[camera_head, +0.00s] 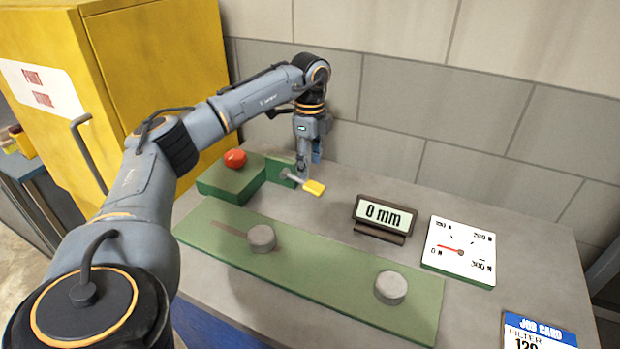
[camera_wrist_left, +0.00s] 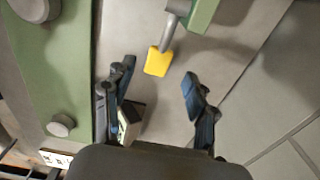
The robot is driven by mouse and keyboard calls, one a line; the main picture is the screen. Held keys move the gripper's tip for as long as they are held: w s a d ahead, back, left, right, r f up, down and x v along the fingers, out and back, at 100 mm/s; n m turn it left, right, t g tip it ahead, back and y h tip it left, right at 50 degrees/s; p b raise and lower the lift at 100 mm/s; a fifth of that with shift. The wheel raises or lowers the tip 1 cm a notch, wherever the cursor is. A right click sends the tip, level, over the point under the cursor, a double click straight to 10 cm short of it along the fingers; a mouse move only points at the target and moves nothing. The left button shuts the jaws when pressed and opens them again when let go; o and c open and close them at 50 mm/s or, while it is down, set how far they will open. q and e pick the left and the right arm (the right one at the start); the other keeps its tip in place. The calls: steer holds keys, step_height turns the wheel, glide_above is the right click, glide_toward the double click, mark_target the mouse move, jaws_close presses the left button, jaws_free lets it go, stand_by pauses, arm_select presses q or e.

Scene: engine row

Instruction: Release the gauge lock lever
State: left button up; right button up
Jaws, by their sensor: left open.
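The gauge lock lever (camera_head: 314,187) has a yellow tip on a short grey rod that comes out of a small green block (camera_head: 281,171). My left gripper (camera_head: 308,172) points down just behind and above the lever. In the left wrist view the gripper (camera_wrist_left: 160,82) is open and empty, its two dark fingers well apart. The yellow tip (camera_wrist_left: 158,62) of the lever shows just past the fingertips, between their lines, and I see no contact. The lever lies nearly level, pointing towards the front right. My right gripper is not in view.
A green gauge plate (camera_head: 330,290) with two grey round posts lies in front. A red knob (camera_head: 235,158) sits on the green block at left. A display (camera_head: 385,215) reads 0 mm, beside a dial (camera_head: 460,250). A yellow cabinet (camera_head: 155,60) and grey wall (camera_head: 440,100) stand behind.

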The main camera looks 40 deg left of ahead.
mark_target(310, 184)
arm_select(q)
step_height(310, 184, down, 6)
steer(key=shift+r+p, duration=0.1)
steer(key=shift+p, duration=0.2)
steer(key=shift+d, duration=0.1)
jaws_close()
